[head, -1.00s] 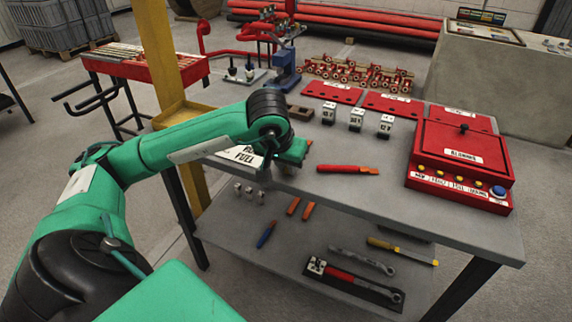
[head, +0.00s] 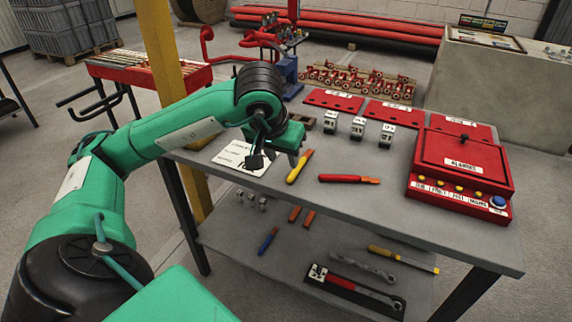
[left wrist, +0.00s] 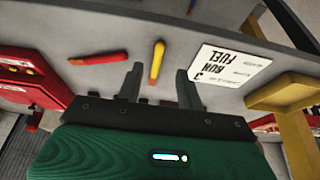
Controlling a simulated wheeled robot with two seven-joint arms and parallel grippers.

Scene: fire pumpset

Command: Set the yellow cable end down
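The yellow cable end (head: 299,166) lies on the grey table top, with an orange tip at its far end. It also shows in the left wrist view (left wrist: 157,62), beyond and between the fingertips. My left gripper (head: 292,158) is just left of it in the head view. In the left wrist view its two fingers (left wrist: 159,76) are apart with nothing held between them. A red cable end (head: 348,179) with an orange tip lies to the right; it also shows in the left wrist view (left wrist: 97,60). My right gripper is not in view.
A white "RUN FUEL" card (head: 243,156) lies left of the yellow end. White labelled blocks (head: 357,128), red plates (head: 388,113) and a red alarm box (head: 462,165) stand farther right. A yellow post (head: 160,60) rises behind my left arm. A lower shelf (head: 300,250) holds tools.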

